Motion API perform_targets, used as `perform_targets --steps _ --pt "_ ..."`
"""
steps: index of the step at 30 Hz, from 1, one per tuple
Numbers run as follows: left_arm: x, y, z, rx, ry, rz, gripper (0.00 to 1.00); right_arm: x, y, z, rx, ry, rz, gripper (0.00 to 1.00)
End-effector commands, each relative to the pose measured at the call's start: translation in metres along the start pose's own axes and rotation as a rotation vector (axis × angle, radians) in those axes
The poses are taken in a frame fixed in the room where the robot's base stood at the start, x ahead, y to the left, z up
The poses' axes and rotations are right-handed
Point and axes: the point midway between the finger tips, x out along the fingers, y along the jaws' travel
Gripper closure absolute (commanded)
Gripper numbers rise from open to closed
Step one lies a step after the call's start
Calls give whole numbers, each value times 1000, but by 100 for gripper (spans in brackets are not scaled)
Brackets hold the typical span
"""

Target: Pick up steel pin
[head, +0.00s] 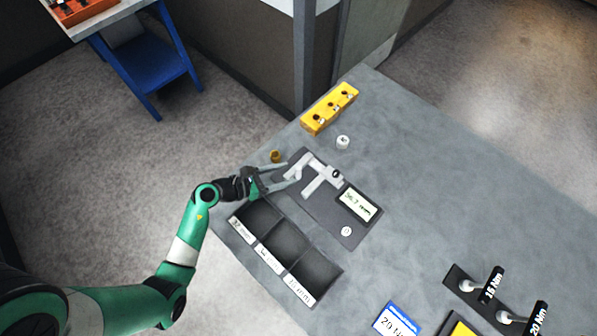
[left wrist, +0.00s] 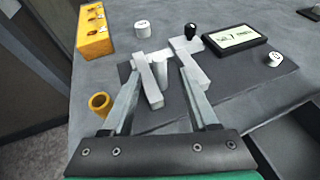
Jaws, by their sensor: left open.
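A pale grey cylinder, which looks like the steel pin (left wrist: 160,66), lies by the jaws of a caliper in the left wrist view. In the head view it is too small to tell from the caliper (head: 321,175). My left gripper (head: 293,176) is open, its fingers pointing at the caliper's jaw end. In the left wrist view the fingertips (left wrist: 161,76) are on either side of the cylinder and one caliper jaw (left wrist: 150,84). I cannot tell whether they touch anything. My right gripper is not in view.
The caliper is on a dark plate with a display (head: 358,204). A brass ring (head: 275,156) and white cylinder (head: 343,142) stand nearby. A yellow block (head: 329,108) is behind. A three-part tray (head: 262,239) is in front; torque tools (head: 492,286) lie right.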

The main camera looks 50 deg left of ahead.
Motion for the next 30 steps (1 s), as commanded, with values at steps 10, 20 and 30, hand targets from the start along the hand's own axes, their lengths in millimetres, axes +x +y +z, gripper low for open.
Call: perform_targets --steps 10,20,30 --pt "35 -1 -3 2 -2 -4 40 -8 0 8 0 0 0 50" --pt "54 0 -1 1 0 1 40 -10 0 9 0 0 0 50" --pt "54 0 -1 0 0 1 92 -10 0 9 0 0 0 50"
